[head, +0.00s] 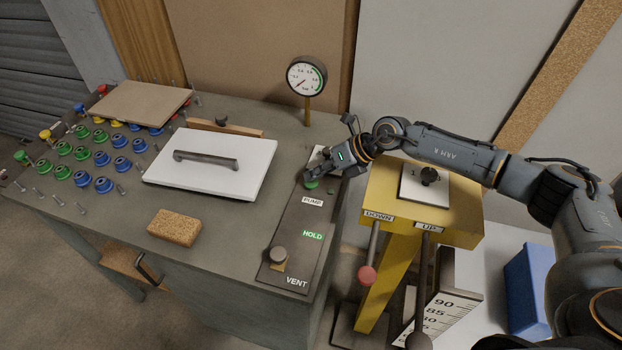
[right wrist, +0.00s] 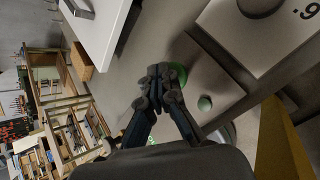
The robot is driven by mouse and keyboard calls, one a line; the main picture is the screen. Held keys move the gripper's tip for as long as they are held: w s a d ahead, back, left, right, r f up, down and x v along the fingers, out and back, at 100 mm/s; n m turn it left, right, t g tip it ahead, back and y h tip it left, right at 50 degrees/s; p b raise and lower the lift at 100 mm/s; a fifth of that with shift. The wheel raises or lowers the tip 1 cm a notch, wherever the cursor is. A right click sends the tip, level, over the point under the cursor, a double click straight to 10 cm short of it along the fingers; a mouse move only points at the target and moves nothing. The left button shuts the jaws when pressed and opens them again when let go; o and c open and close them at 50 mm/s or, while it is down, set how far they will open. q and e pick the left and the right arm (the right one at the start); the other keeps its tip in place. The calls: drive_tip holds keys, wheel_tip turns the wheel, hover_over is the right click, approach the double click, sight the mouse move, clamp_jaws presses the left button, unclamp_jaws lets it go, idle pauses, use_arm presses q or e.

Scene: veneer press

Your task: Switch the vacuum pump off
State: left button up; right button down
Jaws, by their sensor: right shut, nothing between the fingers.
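The vacuum pump's control is a round green button (head: 311,184) on the dark panel (head: 296,222), just above the PUMP label (head: 312,202). My right gripper (head: 312,174) is over this button, shut and empty. In the right wrist view the closed fingertips (right wrist: 160,72) cover part of the green button (right wrist: 180,74). I cannot tell whether they touch it. The HOLD label (head: 312,236) is green, and a knob (head: 279,255) stands near VENT. My left gripper is not in view.
A gauge (head: 307,76) stands behind the panel, its needle pointing lower left. A white plate with a handle (head: 210,176), a cork block (head: 174,227) and several coloured knobs cover the bench's left side. A yellow stand (head: 452,222) with DOWN and UP levers is close on the right.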

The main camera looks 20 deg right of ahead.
sight(315, 182)
drive_tip(key=shift+r, duration=0.4)
drive_tip(key=shift+d, duration=0.1)
wheel_tip(315, 182, up, 6)
drive_tip(key=p, duration=0.5)
